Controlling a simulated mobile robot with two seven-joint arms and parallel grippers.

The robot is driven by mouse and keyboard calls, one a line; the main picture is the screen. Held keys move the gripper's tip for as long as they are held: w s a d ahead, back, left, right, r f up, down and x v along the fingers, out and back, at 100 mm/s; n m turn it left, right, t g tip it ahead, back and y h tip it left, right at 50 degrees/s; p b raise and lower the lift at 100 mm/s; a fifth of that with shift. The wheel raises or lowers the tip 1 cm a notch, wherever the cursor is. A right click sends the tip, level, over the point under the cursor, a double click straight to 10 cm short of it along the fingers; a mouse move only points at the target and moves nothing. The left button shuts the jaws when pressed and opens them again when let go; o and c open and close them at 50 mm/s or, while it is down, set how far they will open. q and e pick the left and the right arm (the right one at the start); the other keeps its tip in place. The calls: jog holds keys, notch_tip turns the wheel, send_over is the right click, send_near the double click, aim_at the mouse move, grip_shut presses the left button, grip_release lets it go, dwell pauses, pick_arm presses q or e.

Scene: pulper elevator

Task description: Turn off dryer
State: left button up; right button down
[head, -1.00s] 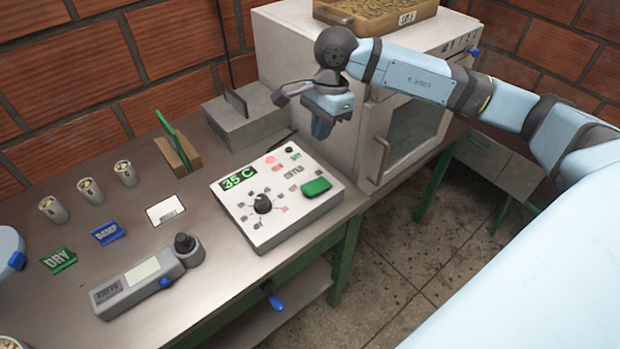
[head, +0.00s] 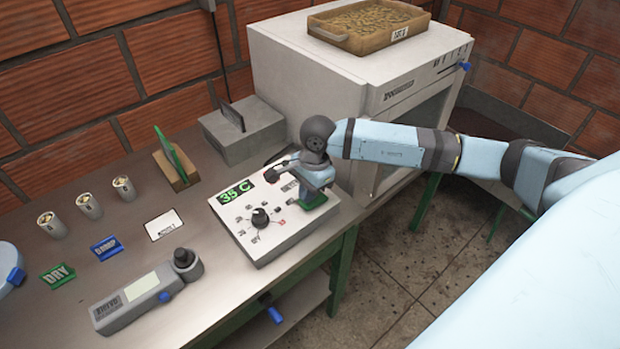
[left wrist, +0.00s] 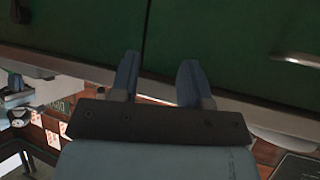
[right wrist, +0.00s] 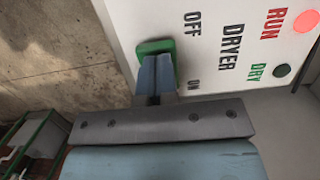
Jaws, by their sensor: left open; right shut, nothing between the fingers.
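The dryer's white control box (head: 266,247) sits on the metal bench with a black dial (head: 260,218) and a green 35 C display (head: 236,192). Its green switch (head: 312,199) is partly hidden by my right gripper in the head view. In the right wrist view the closed fingertips of my right gripper (right wrist: 157,58) are over the green switch (right wrist: 155,46), beside the words OFF, DRYER and ON. They look to be at or very near it; contact cannot be told. My left gripper (left wrist: 158,78) is open and empty in the left wrist view, before green panels.
The white dryer cabinet (head: 290,72) stands behind, with a tray of beans (head: 345,42) on top.

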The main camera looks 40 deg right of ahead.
pick_arm(q)
jog(key=shift+r, duration=0.1)
pick_arm(e)
jog(key=shift+f, duration=0.25)
